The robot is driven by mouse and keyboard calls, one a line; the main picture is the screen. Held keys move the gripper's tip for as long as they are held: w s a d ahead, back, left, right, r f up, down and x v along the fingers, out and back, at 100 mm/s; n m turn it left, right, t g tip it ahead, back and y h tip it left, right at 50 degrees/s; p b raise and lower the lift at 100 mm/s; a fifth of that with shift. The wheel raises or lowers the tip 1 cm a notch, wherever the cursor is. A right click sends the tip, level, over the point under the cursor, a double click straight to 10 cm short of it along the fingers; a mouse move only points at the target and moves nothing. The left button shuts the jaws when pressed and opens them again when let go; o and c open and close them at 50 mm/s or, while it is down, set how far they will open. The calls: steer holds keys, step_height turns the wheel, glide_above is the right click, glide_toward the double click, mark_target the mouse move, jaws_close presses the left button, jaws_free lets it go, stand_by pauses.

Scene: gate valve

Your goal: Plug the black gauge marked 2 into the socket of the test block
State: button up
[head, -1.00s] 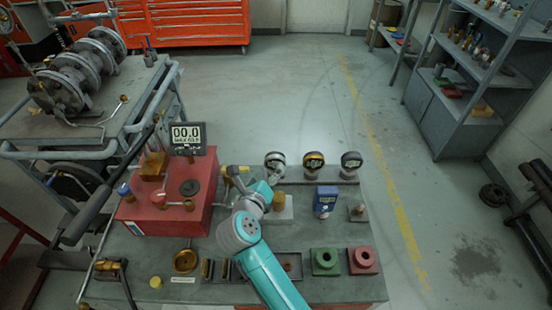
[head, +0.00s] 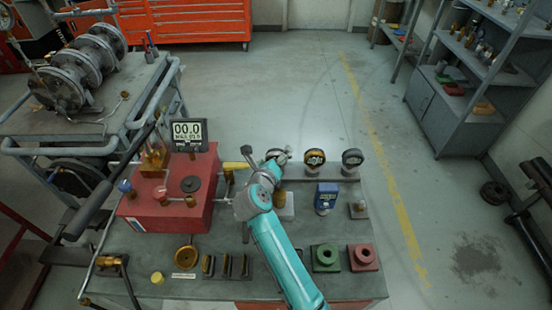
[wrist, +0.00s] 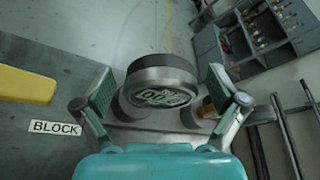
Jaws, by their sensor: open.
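Three round gauges stand in a row at the back of the bench. The left gauge (head: 275,154) is partly covered by my gripper (head: 279,158). In the wrist view a dark gauge with a grey rim (wrist: 162,80) lies between my two open fingers (wrist: 160,95), with gaps visible at both sides. A label reading BLOCK (wrist: 55,128) lies left of it. I cannot tell which part is the test block's socket.
A red box (head: 165,200) with a digital display (head: 187,134) stands at the left, beside a yellow lever (head: 235,165). A blue block (head: 326,198) stands right of my arm. Green (head: 325,258) and red (head: 363,257) ringed blocks sit in front.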

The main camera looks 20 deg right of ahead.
steer(key=c, duration=1.4)
